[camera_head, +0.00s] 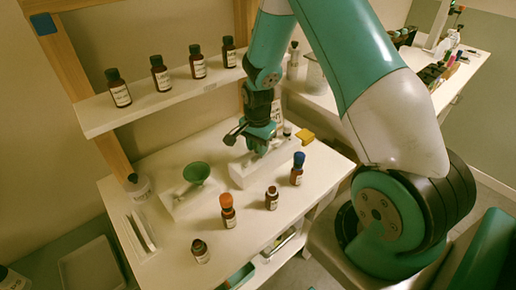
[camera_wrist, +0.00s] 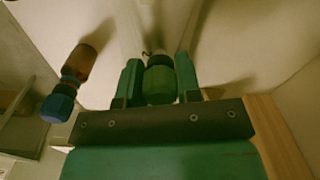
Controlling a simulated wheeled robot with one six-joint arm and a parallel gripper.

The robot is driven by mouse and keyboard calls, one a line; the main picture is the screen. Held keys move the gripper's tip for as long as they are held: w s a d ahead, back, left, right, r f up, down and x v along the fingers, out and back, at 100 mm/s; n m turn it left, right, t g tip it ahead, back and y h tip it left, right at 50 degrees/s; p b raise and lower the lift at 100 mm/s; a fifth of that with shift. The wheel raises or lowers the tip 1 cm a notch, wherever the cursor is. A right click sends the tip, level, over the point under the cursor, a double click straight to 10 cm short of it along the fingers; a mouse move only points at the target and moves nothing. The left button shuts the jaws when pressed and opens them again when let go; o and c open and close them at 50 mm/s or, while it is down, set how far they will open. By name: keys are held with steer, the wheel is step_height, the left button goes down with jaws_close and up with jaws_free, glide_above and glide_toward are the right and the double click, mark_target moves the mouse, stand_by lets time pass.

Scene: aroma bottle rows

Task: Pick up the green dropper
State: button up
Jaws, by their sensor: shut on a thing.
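My gripper (camera_head: 260,147) is low over the white block-shaped holder (camera_head: 272,165) on the table, pointing down. In the wrist view its two green fingers (camera_wrist: 159,84) are closed on both sides of the green dropper (camera_wrist: 160,80), gripping its ribbed green top. A darker, narrower part of the dropper shows beyond the top. In the head view the dropper is hidden by my gripper. I cannot tell whether its lower end is still in the holder.
A blue-capped bottle (camera_head: 298,169) stands close right of the holder; it also shows in the wrist view (camera_wrist: 72,85). A green funnel (camera_head: 196,173), an orange-capped bottle (camera_head: 227,211) and two other small bottles stand around. A shelf (camera_head: 165,98) with several bottles is behind.

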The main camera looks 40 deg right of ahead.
step_height(320, 180, up, 20)
steer(key=b, duration=0.1)
stand_by(0.4)
steer(key=shift+f, duration=0.1)
